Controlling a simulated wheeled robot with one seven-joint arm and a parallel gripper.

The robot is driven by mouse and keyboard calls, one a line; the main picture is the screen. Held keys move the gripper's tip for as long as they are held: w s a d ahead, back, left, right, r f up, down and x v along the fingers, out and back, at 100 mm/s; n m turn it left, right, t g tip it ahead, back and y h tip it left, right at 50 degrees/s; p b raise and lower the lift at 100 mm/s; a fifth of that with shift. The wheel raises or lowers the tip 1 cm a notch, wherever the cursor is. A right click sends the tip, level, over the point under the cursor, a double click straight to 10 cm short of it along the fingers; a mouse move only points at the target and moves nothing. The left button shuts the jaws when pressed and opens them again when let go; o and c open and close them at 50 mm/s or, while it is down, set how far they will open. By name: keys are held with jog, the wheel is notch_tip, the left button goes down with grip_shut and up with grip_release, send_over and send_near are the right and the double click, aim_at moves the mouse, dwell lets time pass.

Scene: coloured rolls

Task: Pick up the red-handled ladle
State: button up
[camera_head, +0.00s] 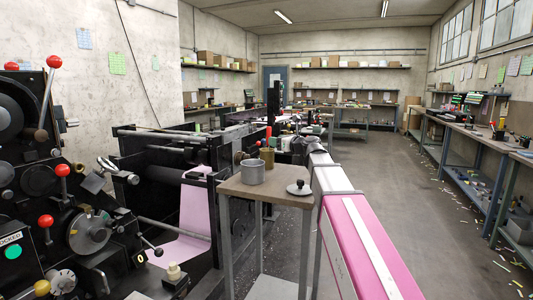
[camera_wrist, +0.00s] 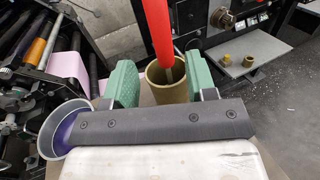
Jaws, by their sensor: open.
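The ladle's red handle (camera_wrist: 156,38) stands up out of a brass-coloured can (camera_wrist: 164,95) in the wrist view. It leans slightly left, and the ladle's bowl is hidden inside the can. In the head view the red handle (camera_head: 268,137) rises from the can (camera_head: 267,158) on a small table (camera_head: 262,192). My gripper (camera_wrist: 163,86) is open, with green pads to the left and right of the can. I cannot tell whether the handle lies between the pads in depth. I cannot make out the gripper clearly in the head view.
A grey pot (camera_head: 252,172) stands beside the can; in the wrist view the pot (camera_wrist: 52,140) has purple inside, close to the left finger. A knobbed lid (camera_head: 298,188) lies at the table's right. Black machinery (camera_head: 150,165) stands left. The floor (camera_head: 410,200) at right is mostly clear.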

jog(key=x, duration=0.7)
jog(key=shift+w+a+f, duration=0.1)
jog(key=shift+w+f, duration=0.2)
jog(key=shift+w, duration=0.1)
grip_shut()
